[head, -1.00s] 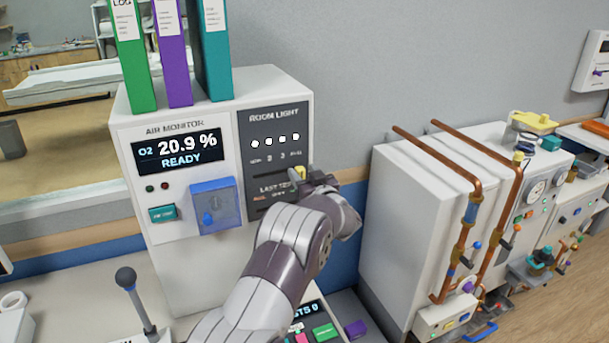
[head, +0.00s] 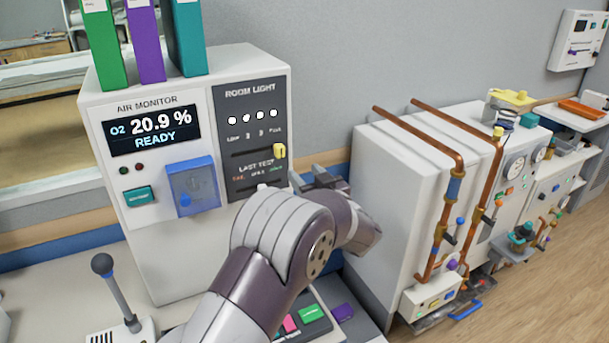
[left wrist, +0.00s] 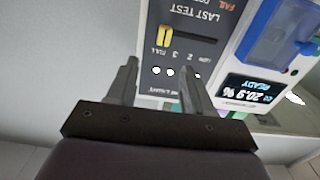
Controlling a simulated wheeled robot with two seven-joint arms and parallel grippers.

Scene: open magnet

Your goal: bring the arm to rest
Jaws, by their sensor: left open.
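My left gripper (head: 320,178) is just right of the air monitor cabinet (head: 150,245) in the head view, with my forearm in front of the cabinet's lower right. In the left wrist view its two fingers (left wrist: 160,82) are apart with nothing between them. The dark room light panel lies beyond the fingers. The panel's yellow slider knob (head: 280,151) is at the right end of its slot and also shows in the left wrist view (left wrist: 163,37), clear of the fingers. My right gripper is not in view.
A blue cover (head: 193,187) sits on the cabinet front, and binders (head: 186,38) stand on top. A joystick lever (head: 117,287) is at lower left. A white cabinet with copper pipes (head: 445,205) stands close to the right of my gripper.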

